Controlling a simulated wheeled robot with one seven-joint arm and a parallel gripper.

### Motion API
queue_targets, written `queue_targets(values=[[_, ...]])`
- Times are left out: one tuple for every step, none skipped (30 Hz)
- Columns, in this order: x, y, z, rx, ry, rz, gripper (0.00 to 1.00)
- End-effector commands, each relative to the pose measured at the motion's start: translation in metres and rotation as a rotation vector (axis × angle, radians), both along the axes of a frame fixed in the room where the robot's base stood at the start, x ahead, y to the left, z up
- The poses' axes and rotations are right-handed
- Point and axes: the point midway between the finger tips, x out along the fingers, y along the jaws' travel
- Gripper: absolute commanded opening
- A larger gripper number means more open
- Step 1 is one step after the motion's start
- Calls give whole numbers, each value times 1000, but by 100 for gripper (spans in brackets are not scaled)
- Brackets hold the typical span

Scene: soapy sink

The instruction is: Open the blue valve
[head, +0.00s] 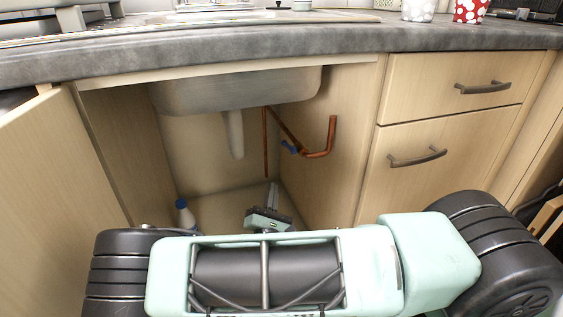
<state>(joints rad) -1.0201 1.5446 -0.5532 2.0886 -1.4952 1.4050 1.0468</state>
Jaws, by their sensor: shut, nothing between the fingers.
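The blue valve (290,147) is a small blue handle on the copper pipe (318,154) inside the open cabinet under the sink. It sits near the cabinet's right side wall, left of the pipe's upward bend. My gripper (273,186) shows beyond my arm, low in the cabinet opening, with its fingers pointing inward. It appears below and slightly left of the valve in the picture, apart from it. The fingers are together and hold nothing. My arm hides part of the cabinet floor.
The metal sink basin (235,90) and its drain pipe (235,135) hang above. A white bottle with a blue cap (184,216) stands at the left on the cabinet floor. The cabinet door (45,185) is open at left. Closed drawers (450,130) are at right.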

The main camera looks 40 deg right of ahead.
Motion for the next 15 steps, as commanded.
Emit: queue_targets(values=[[7,-8,2,0,-2,-5,0],[11,-12,5,0,-2,-6,0],[17,-17,8,0,-4,-5,0],[21,-20,10,1,-2,-5,0],[25,-25,13,0,-2,-6,0],[31,-29,17,2,-2,-6,0],[35,-33,19,2,-3,-6,0],[39,-37,22,1,-3,-6,0],[44,-41,25,1,-2,-5,0],[48,-45,28,1,-3,-6,0],[47,-47,32,1,-2,-5,0],[46,-51,38,1,-1,-6,0],[46,-53,41,2,-1,-6,0],[46,-56,45,1,0,-6,0],[46,-58,48,1,-1,-5,0]])
